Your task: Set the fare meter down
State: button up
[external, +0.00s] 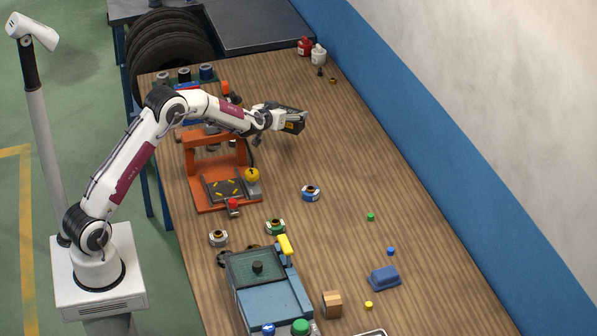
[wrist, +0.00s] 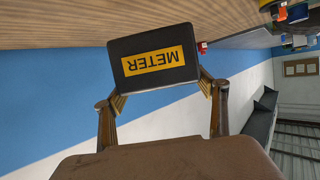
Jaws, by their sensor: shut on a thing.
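The fare meter is a dark box with a yellow label reading METER. In the wrist view the meter (wrist: 126,66) sits between both fingers of my gripper (wrist: 160,88), and its label appears upside down. In the external view my gripper (external: 290,116) reaches out level over the upper middle of the wooden table. The meter (external: 293,126) shows there as a small dark block with a yellow patch at the gripper's end. It seems held above the table (external: 340,150); the exact gap is hard to tell.
An orange press-like stand (external: 213,140) with a yellow round gauge (external: 252,174) stands below my forearm. A blue-ringed roll (external: 311,193) lies nearby. A blue-grey machine (external: 268,285) is nearer. Red and white bottles (external: 304,46) stand at the far edge. Table right of the gripper is clear.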

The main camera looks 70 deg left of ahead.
aim_at(288, 126)
dwell(0.4)
jog(key=shift+f, duration=3)
jog(key=shift+f, duration=1.9)
jog(key=shift+f, duration=0.1)
jog(key=o, duration=1.5)
jog(key=shift+f, duration=0.1)
